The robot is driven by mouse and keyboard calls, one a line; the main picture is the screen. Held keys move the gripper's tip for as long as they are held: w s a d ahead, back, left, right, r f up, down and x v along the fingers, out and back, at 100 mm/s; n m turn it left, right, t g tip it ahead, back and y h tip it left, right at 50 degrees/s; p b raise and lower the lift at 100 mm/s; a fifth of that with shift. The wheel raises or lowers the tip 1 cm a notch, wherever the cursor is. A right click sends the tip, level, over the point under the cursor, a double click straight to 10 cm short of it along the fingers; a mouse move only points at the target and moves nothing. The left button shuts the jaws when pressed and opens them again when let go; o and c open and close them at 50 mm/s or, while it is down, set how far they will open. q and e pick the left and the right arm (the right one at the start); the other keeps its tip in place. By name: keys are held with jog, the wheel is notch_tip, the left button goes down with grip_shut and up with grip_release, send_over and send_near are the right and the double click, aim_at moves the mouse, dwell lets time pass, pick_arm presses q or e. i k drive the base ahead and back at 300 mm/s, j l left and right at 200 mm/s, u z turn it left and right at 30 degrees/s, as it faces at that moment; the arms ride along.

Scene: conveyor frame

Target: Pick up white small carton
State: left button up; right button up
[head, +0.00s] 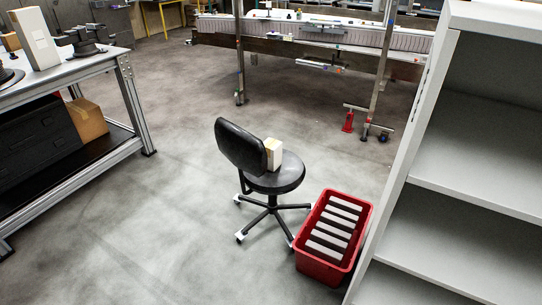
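A small white carton (276,155) with a tan left side stands upright on the seat of a black office chair (281,178), close to the backrest. A taller white carton (36,42) stands on the workbench at the upper left, partly cut by nothing in front of it. Neither of my grippers shows in the head view, and nothing is seen touching either carton.
A red crate (321,268) with several white items stands right of the chair. A grey shelf unit (483,143) fills the right side. The workbench (118,60) is at left, a conveyor frame (310,48) at the back. The floor left of the chair is clear.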

aim_at(273, 147)
jog(key=i+j+z, duration=0.15)
jog(key=i+j, duration=0.25)
jog(key=i+j+z, duration=0.1)
jog(key=i+j, duration=0.3)
jog(key=i+j+z, duration=0.15)
jog(key=i+j, duration=0.2)
jog(key=i+j+z, duration=0.15)
jog(key=i+j, duration=0.15)
jog(key=j, duration=0.3)
